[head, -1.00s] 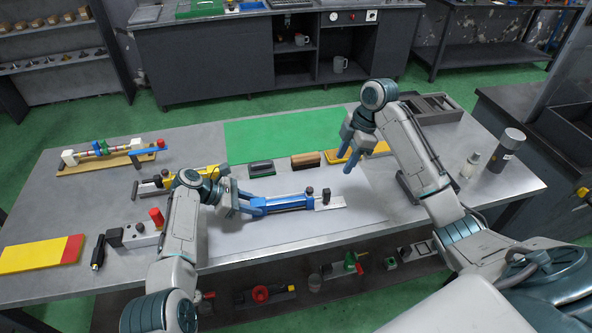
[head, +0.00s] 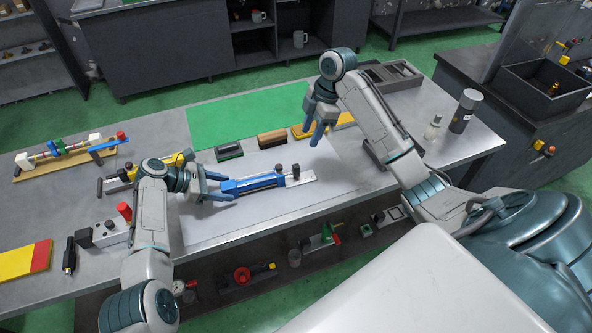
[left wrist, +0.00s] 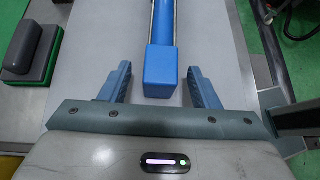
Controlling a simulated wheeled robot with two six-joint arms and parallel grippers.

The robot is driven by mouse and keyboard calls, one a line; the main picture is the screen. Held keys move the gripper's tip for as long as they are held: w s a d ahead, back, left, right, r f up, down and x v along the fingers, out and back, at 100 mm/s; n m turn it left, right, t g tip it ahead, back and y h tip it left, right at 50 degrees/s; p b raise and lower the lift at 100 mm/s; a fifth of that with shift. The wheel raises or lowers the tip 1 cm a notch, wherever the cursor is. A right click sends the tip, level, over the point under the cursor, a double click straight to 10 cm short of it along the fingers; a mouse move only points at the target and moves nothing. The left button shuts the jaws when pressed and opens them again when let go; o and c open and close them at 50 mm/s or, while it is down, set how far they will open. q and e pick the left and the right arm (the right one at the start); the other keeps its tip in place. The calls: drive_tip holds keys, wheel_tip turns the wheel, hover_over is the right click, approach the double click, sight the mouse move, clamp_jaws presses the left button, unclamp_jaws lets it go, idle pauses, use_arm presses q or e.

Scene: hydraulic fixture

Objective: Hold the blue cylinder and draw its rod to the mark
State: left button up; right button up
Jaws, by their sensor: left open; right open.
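The blue cylinder (head: 250,184) lies on a pale plate (head: 215,220) on the workbench, its rod end with a dark knob (head: 295,172) pointing right. In the left wrist view its square blue end block (left wrist: 161,68) sits between and just ahead of the two fingers. My left gripper (head: 224,187) is open at the cylinder's left end, with a gap on each side of the block; the left wrist view also shows its fingers (left wrist: 160,88). My right gripper (head: 313,122) is open and empty, raised above the bench, beyond the cylinder's right end. I cannot make out the mark.
A green-and-black block (head: 230,151) and a brown block (head: 272,138) stand behind the cylinder. A yellow fixture (head: 335,124) lies behind the right gripper. A grey block with a red knob (head: 110,230) stands at left.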

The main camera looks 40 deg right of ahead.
use_arm(q)
drive_tip(key=v, duration=1.1)
drive_tip(key=shift+a+r, duration=0.2)
drive_tip(key=shift+a, duration=0.05)
